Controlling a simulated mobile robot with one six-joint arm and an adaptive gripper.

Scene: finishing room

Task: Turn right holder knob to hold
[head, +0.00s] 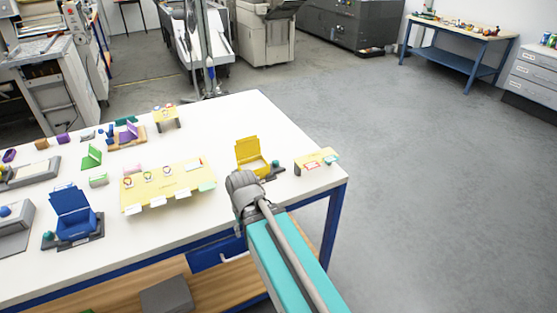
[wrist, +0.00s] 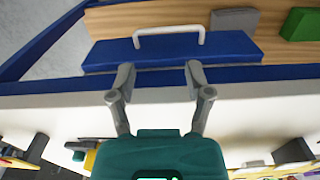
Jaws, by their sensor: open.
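The yellow open-lidded holder (head: 248,160) stands at the right part of the white table, on a dark base. A small teal knob (head: 276,163) sits at its right side; its setting is too small to read. A yellow piece (wrist: 90,160) with a teal bit beside it shows at the lower left of the wrist view, partly cut off. My gripper (wrist: 158,68) is open and empty, its two grey fingers apart over the table's front edge and a blue drawer. In the head view my arm's end lies just in front of the yellow holder, and the fingers are hidden.
A small yellow label stand (head: 316,160) is right of the holder. A larger yellow sign board (head: 165,185) and a blue open-lidded holder (head: 72,215) are to the left. The drawer (wrist: 235,50) has a white handle (wrist: 168,32). The floor to the right is clear.

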